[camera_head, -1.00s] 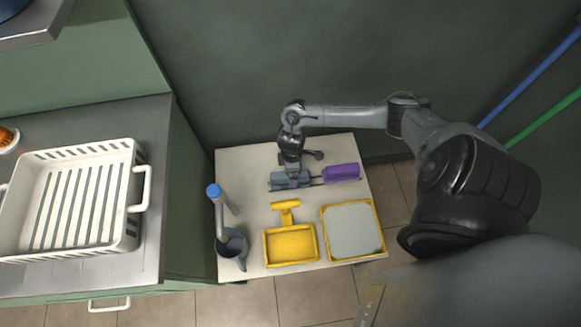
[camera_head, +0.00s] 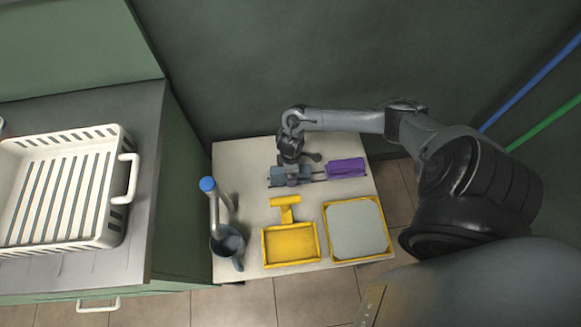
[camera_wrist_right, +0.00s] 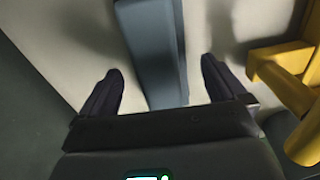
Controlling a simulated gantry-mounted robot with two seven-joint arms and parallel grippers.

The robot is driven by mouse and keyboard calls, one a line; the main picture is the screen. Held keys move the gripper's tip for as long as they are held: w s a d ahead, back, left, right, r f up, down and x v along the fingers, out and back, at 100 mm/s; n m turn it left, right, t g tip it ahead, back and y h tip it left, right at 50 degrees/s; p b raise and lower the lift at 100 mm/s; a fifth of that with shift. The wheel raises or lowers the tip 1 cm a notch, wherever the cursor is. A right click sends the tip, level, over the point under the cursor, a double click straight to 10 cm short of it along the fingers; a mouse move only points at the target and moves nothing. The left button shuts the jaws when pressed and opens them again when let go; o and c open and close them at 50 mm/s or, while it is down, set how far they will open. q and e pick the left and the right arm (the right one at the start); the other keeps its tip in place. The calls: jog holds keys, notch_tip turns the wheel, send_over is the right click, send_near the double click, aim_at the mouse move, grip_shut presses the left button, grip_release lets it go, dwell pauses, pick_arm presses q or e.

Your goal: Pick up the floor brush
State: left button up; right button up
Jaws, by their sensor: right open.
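A blue-grey bar (camera_head: 277,171), joined by thin rods to a purple block (camera_head: 346,168), lies at the back of the white table; I take it as the floor brush, though no bristles show. My right gripper (camera_head: 293,181) is over the blue-grey part, pointing down. In the right wrist view, its two dark fingers (camera_wrist_right: 163,82) are open, one on each side of the blue-grey bar (camera_wrist_right: 155,45), with gaps between. The bar's near end is hidden behind the gripper body. My left gripper is not in view.
A yellow dustpan (camera_head: 290,243) and a yellow-rimmed grey tray (camera_head: 357,230) lie at the table's front. A grey jug-like container (camera_head: 228,240) with a blue-capped tool (camera_head: 209,190) stands at left. The dark wall is close behind. A white basket (camera_head: 116,205) sits on the counter.

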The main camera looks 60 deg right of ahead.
notch_tip(320, 180, down, 3)
jog(key=shift+f+b, duration=0.1)
jog(key=shift+b, duration=0.6)
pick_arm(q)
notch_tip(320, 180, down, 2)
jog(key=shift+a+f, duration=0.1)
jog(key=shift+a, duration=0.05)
pick_arm(e)
jog(key=shift+c, duration=0.3)
jog(key=c, duration=1.2)
jog(key=shift+c, duration=0.2)
jog(key=shift+r, duration=0.2)
notch_tip(320, 180, up, 8)
jog(key=p, duration=0.5)
jog(key=shift+r+p, duration=0.2)
jog(key=shift+p, duration=0.15)
jog(key=shift+r+p, duration=0.35)
jog(key=shift+r, duration=0.4)
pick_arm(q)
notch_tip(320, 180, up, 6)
